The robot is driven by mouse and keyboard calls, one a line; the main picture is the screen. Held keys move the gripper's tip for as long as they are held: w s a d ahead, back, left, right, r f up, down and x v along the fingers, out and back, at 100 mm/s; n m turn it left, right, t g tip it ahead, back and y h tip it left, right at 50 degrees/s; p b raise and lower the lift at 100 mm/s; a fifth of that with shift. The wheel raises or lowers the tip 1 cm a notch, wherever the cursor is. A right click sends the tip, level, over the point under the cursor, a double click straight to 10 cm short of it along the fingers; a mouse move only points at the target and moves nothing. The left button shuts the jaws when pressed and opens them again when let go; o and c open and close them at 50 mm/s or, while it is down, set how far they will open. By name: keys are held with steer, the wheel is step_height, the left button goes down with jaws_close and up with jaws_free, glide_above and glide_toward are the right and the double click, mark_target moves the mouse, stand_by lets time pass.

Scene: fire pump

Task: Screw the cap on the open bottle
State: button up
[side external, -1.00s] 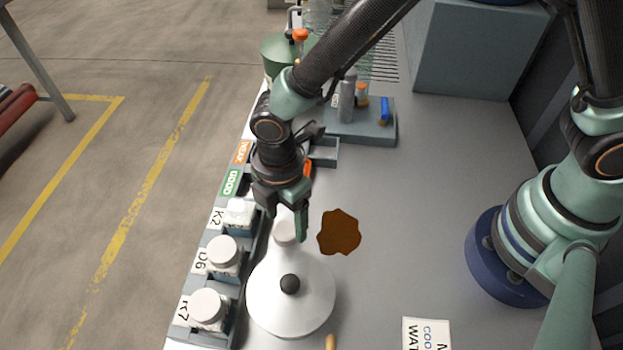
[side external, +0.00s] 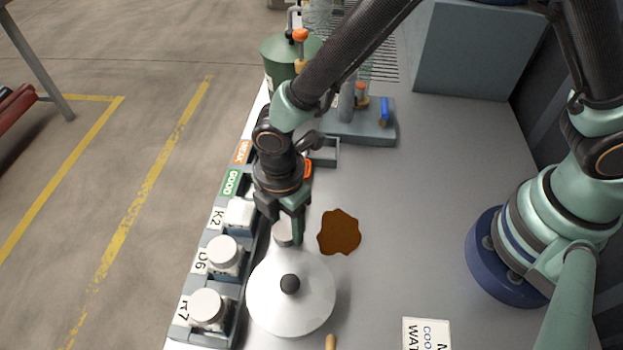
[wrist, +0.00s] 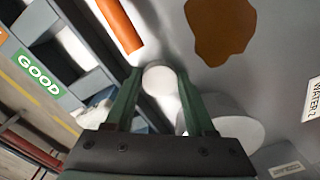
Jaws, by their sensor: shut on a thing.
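My gripper (side external: 285,228) points down over the bench, with its fingers on either side of a small round white cap (side external: 283,236). In the wrist view the cap (wrist: 158,80) sits between the two green fingertips, and my gripper (wrist: 162,88) is shut on it. In the side view, a finger partly hides the cap. White bottles stand in the labelled rack to the left: one by K2 (side external: 240,216), one by D6 (side external: 224,252) and one by R7 (side external: 208,308). The D6 and R7 bottles have round white tops. The K2 bottle's mouth is not clear.
A white lidded dish with a black knob (side external: 290,312) stands close in front of my gripper. A brown spill (side external: 339,232) lies to the right. A grey stand (side external: 360,124) with small parts is behind. The bench's right half is mostly clear.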

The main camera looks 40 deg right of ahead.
step_height(320, 180, up, 18)
glide_toward(238, 203)
steer(key=shift+f, duration=2.8)
steer(key=shift+f, duration=1.25)
stand_by(2.8)
